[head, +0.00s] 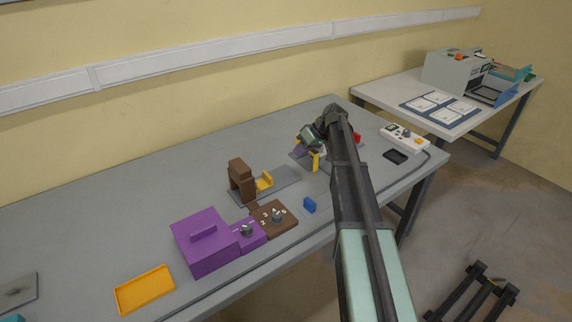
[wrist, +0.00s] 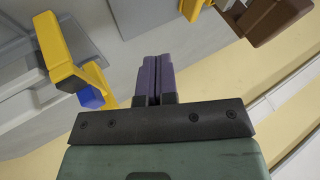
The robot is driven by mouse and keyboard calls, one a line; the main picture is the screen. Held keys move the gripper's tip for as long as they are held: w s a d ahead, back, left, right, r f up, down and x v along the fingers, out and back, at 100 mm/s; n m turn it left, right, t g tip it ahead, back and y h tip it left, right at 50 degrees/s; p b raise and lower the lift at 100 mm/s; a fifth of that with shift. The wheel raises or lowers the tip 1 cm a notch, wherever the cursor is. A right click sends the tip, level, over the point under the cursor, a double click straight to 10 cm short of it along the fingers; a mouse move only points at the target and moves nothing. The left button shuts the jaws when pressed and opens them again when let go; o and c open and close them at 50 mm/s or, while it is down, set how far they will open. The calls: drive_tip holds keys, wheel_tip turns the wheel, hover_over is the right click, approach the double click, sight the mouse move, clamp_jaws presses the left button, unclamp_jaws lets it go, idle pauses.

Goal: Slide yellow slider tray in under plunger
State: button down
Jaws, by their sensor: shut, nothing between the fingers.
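The yellow slider tray (head: 265,182) sits on a grey base plate beside the brown plunger stand (head: 241,178), on its right side in the head view. In the wrist view a yellow part (wrist: 192,8), seemingly the tray, is cut off by the top edge, with the brown stand (wrist: 272,18) to its right. My gripper (head: 299,152) is to the right of and behind the tray in the head view, apart from it. Its purple fingers (wrist: 156,78) are shut together and empty in the wrist view. The plunger's underside is hidden.
A yellow bracket (head: 315,162) stands close to my gripper; in the wrist view it (wrist: 62,55) has a blue piece (wrist: 91,97). A brown dial box (head: 285,222), purple box (head: 203,243), blue block (head: 309,205) and yellow tray (head: 145,289) lie nearer the front.

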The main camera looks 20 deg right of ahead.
sight(259, 182)
drive_tip(key=b+x, duration=0.7)
drive_tip(key=x, duration=0.2)
drive_tip(key=shift+f, duration=0.45)
drive_tip(key=a, duration=0.2)
drive_tip(key=s+a, duration=0.1)
drive_tip(key=shift+a+r, duration=0.25)
drive_tip(key=shift+r, duration=0.15)
drive_tip(key=shift+a, duration=0.25)
